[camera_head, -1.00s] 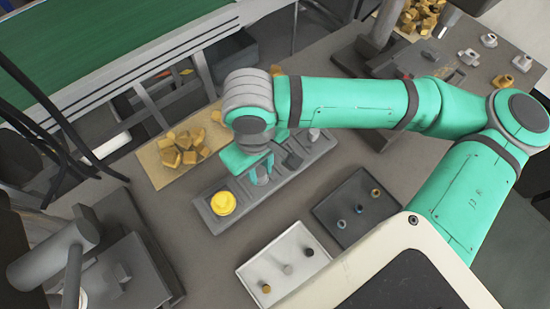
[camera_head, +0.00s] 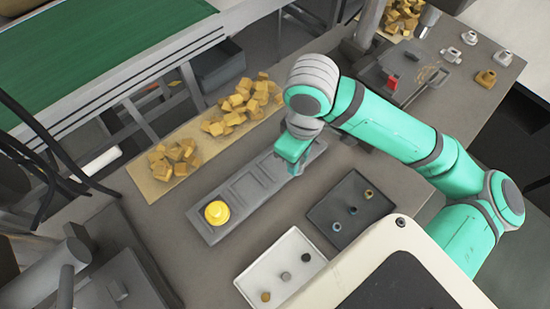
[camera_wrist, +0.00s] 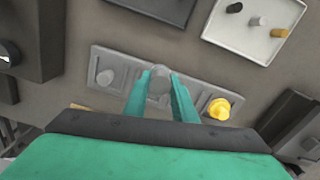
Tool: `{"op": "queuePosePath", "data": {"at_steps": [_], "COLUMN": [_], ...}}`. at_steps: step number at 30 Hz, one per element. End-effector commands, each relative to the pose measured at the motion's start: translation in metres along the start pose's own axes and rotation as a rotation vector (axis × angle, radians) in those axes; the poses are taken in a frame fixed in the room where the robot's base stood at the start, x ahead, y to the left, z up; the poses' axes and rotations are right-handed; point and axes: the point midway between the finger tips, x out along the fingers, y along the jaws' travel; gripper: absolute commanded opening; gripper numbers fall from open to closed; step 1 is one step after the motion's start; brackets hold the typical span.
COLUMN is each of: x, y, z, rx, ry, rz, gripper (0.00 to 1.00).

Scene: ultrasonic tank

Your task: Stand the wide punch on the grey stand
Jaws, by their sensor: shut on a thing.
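My gripper (camera_wrist: 160,92) is shut on a grey round-topped piece, which I take to be the wide punch (camera_wrist: 158,80), held between the fingertips in the wrist view. In the head view my gripper (camera_head: 297,163) is over the right part of a long grey stand (camera_head: 208,232) with square recesses, and the held piece is hidden. A yellow round piece (camera_head: 216,212) sits in the stand's left end. I cannot tell the held piece's height above the stand.
A white tray (camera_head: 262,272) with three small pieces and a dark tray (camera_head: 338,237) with three more lie in front of the stand. Yellow blocks (camera_head: 240,100) lie on a board behind it. A grey machine (camera_head: 115,275) stands at the left.

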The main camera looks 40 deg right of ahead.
Motion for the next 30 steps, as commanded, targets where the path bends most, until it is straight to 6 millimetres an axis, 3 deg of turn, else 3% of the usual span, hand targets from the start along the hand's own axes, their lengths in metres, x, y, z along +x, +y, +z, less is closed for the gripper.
{"op": "queuePosePath", "data": {"at_steps": [4, 12, 20, 27, 30], "x": [0.015, 0.055, 0.067, 0.098, 0.102], "y": [0.007, 0.015, 0.018, 0.019, 0.019], "z": [-0.030, -0.060, -0.070, -0.073, -0.073], "rx": [0.000, 0.004, 0.004, 0.005, 0.005], "ry": [-0.001, 0.000, 0.001, 0.000, 0.001], "rz": [-0.001, 0.000, 0.000, -0.001, 0.000], "gripper": [0.00, 0.00, 0.00, 0.00, 0.00]}}
